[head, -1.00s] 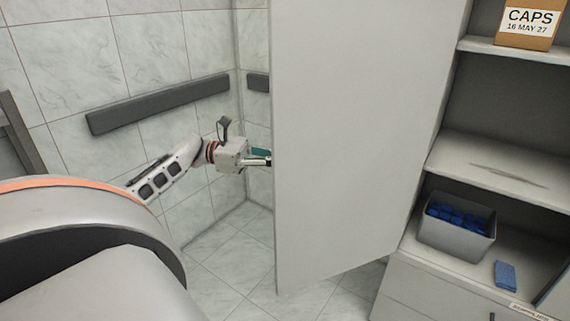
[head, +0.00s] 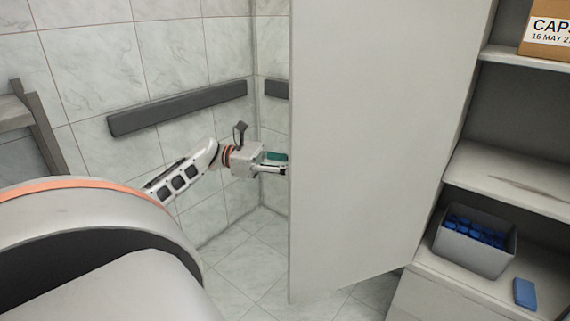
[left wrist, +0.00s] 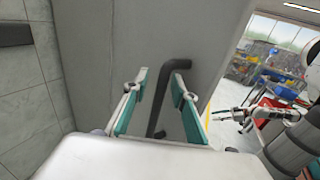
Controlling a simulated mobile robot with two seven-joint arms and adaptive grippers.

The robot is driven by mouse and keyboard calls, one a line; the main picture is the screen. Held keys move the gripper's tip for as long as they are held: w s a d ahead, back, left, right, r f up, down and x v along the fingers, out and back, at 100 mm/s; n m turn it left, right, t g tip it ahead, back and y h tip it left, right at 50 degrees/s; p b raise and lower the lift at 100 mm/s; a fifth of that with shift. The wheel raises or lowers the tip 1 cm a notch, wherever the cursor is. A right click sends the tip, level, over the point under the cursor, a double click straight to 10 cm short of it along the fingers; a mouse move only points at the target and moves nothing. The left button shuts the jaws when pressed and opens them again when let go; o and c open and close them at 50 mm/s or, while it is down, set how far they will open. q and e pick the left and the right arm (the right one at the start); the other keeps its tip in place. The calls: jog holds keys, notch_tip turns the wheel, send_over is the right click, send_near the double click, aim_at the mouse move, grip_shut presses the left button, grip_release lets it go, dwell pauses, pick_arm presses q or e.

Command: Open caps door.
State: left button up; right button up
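The caps door (head: 375,140) is a tall pale grey panel standing swung open in front of the shelves in the head view. Its dark bar handle (left wrist: 156,98) shows in the left wrist view on the door's far face, hidden from the head. My left gripper (head: 283,163) is at the door's left edge. In the left wrist view its two teal-padded fingers (left wrist: 162,84) are apart, with the handle between them and gaps visible beside it. My right gripper (left wrist: 222,116) appears small at the right of the left wrist view, away from the door; its opening is unclear.
Shelves at right hold a cardboard CAPS box (head: 549,38), a grey bin (head: 470,255) of blue caps and a blue block (head: 524,293). A dark rail (head: 178,108) runs along the tiled wall behind my left arm. A cluttered work area (left wrist: 268,75) lies beyond.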

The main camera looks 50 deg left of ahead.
pick_arm(q)
jog(key=v, duration=1.1)
jog(key=shift+a, duration=0.2)
jog(key=shift+s, duration=0.15)
dwell(0.3)
